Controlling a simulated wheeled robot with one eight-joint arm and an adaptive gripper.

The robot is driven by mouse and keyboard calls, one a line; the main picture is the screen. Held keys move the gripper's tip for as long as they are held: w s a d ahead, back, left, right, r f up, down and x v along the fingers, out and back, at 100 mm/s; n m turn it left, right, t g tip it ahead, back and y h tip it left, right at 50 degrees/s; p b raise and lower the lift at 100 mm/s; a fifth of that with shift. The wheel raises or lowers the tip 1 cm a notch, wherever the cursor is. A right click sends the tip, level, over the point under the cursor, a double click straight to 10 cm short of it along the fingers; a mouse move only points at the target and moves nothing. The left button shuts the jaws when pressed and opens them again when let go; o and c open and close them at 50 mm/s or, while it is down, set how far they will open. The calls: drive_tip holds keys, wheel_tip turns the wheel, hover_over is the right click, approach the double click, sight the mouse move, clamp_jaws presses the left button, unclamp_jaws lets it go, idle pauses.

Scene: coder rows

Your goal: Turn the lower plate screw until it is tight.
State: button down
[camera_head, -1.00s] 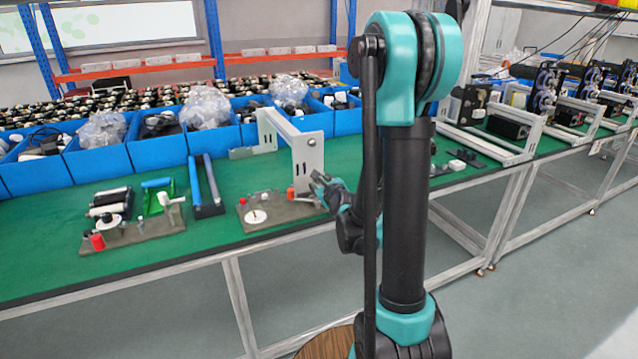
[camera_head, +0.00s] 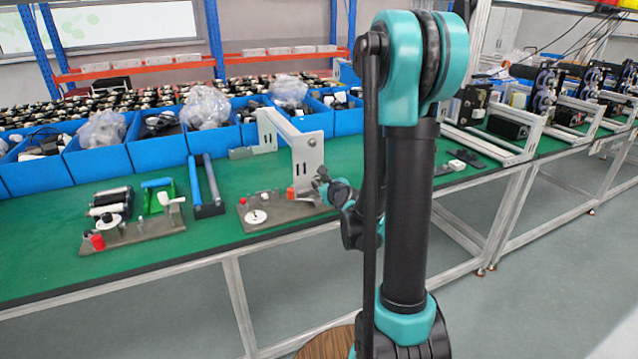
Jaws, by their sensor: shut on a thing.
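A grey metal bracket with an upright plate (camera_head: 304,163) stands on the green bench. One screw (camera_head: 312,142) shows high on the plate's face. My gripper (camera_head: 322,180) is at the lower right of the plate, close against its face. It is small in the picture and seen from behind. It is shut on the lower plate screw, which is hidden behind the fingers. How far the screw sits in the plate cannot be seen.
A fixture board (camera_head: 283,212) with a white disc lies left of my gripper. Another fixture (camera_head: 135,236) and blue-handled parts (camera_head: 207,208) stand farther left. Blue bins (camera_head: 160,153) line the bench's back. My own arm covers the bench to the right of the plate.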

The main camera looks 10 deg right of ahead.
drive_tip(key=m, duration=0.1)
drive_tip(key=m+y, duration=0.1)
drive_tip(key=m, duration=0.1)
drive_tip(key=shift+w+d+g, duration=0.1)
drive_tip(key=shift+d+g, duration=0.1)
drive_tip(key=shift+g, duration=0.1)
drive_tip(key=m+y, duration=0.1)
drive_tip(key=m, duration=0.1)
drive_tip(key=shift+m+y, duration=0.3)
drive_tip(key=shift+y, duration=0.1)
drive_tip(key=c, duration=1.6)
unclamp_jaws()
drive_tip(key=shift+o, duration=0.2)
drive_tip(key=n, duration=0.1)
drive_tip(key=n+h, duration=0.1)
drive_tip(key=n, duration=0.1)
drive_tip(key=shift+a+h, duration=0.25)
drive_tip(key=shift+h, duration=0.05)
drive_tip(key=n+h, duration=0.2)
drive_tip(key=n, duration=0.2)
drive_tip(key=shift+t, duration=0.4)
